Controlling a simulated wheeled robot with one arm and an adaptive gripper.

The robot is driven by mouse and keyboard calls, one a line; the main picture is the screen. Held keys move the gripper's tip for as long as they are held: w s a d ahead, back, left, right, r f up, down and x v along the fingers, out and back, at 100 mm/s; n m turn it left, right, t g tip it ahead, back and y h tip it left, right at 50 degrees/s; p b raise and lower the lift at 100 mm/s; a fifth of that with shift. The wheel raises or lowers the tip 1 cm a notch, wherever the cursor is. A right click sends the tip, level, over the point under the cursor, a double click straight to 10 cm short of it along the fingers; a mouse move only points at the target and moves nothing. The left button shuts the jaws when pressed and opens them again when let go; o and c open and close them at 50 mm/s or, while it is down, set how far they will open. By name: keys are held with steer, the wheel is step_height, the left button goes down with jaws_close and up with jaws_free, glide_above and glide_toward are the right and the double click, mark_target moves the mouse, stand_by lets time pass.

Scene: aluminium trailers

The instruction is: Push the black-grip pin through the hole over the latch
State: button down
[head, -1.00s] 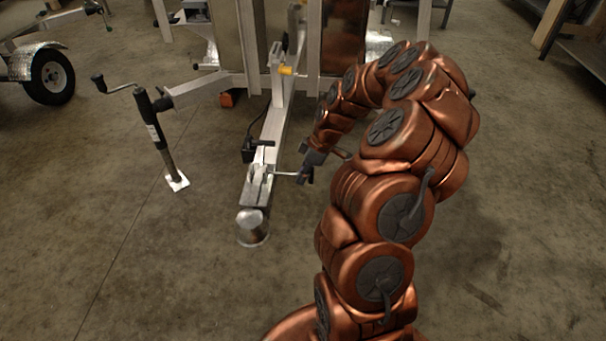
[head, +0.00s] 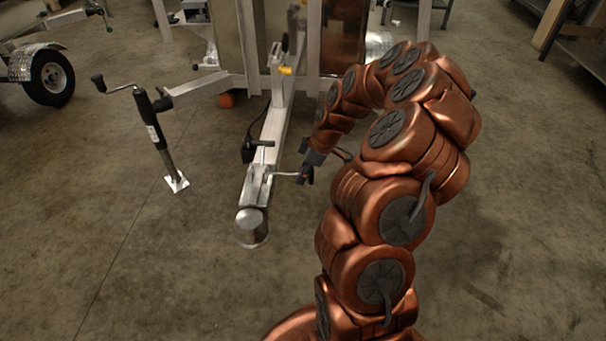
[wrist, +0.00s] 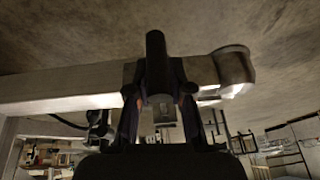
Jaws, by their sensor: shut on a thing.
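My gripper (head: 306,173) is at the right side of the trailer's coupler. It is shut on the black grip of the pin (wrist: 156,62), which stands between the fingers in the wrist view. The pin's bright shank (head: 284,174) points left from the gripper to the coupler's side in the head view. Its tip meets the latch area (head: 261,172) on top of the coupler; I cannot tell how deep it sits in the hole. The hole itself is hidden. The round silver coupler end (head: 251,226) also shows in the wrist view (wrist: 234,68).
The aluminium tongue (head: 274,124) runs back to the trailer frame. A jack with a black crank (head: 158,133) stands left of it. A black connector (head: 249,151) with a cable sits beside the tongue. A trailer wheel (head: 50,78) is at far left. Open floor lies in front.

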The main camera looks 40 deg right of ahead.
steer(key=shift+w+a+p, duration=0.2)
steer(key=shift+w+a, duration=1.2)
steer(key=shift+a, duration=0.2)
steer(key=shift+w+a+p, duration=0.15)
steer(key=shift+w+a, duration=1.2)
steer(key=shift+a, duration=0.25)
stand_by(1.7)
steer(key=c, duration=1)
jaws_free()
steer(key=shift+o, duration=0.2)
steer(key=v, duration=1.2)
